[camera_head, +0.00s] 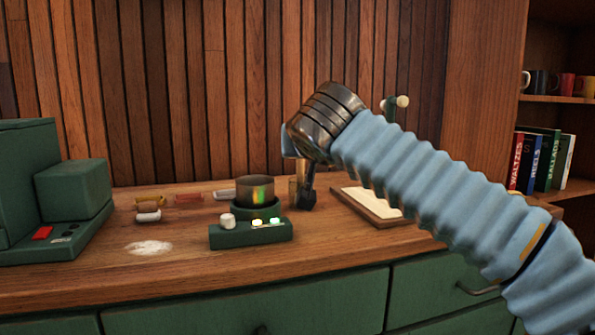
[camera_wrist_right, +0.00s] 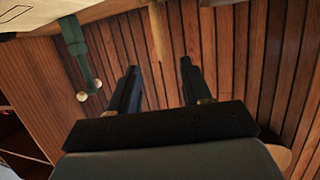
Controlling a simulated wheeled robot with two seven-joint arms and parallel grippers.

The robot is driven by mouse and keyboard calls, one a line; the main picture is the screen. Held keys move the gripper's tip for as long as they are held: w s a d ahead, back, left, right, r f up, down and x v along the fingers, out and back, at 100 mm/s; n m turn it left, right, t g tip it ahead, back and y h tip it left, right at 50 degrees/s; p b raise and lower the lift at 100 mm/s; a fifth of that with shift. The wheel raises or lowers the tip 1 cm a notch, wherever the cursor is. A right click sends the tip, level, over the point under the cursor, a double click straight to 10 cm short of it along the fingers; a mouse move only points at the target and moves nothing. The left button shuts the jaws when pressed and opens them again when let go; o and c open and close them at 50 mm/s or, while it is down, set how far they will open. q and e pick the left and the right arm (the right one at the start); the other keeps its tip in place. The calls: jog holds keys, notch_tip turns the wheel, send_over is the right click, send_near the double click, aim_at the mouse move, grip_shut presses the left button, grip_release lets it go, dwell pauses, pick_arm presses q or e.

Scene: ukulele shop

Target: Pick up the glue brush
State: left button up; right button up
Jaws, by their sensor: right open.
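My right arm comes in from the right in the head view, and its gripper (camera_head: 306,192) points down over the counter beside the glue pot. In the right wrist view my right gripper (camera_wrist_right: 158,88) is open, with its two dark fingers apart. A slim tan stick (camera_wrist_right: 157,35), perhaps the glue brush handle, shows beyond and between the fingertips, apart from them. I cannot make out the brush clearly there. My left gripper is not in view.
A metal pot (camera_head: 258,190) sits on a green heater base (camera_head: 251,233). Small coloured pieces, including a red one (camera_head: 188,198), lie to its left, near a green machine (camera_head: 70,190). A wooden tray (camera_head: 352,202) and a green stand (camera_wrist_right: 75,40) are nearby.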

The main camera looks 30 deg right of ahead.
jog(key=p, duration=0.1)
send_over(300, 172)
jog(key=s+a, duration=0.2)
jog(key=s, duration=0.2)
notch_tip(300, 172, down, 2)
jog(key=p+x, duration=0.2)
jog(key=x, duration=0.2)
jog(key=shift+w+d+f, duration=0.15)
jog(key=shift+w+d, duration=0.1)
jog(key=shift+d, duration=0.05)
jog(key=shift+w+d+f, duration=0.2)
jog(key=shift+w+f, duration=0.05)
jog(key=shift+w, duration=0.15)
grip_shut()
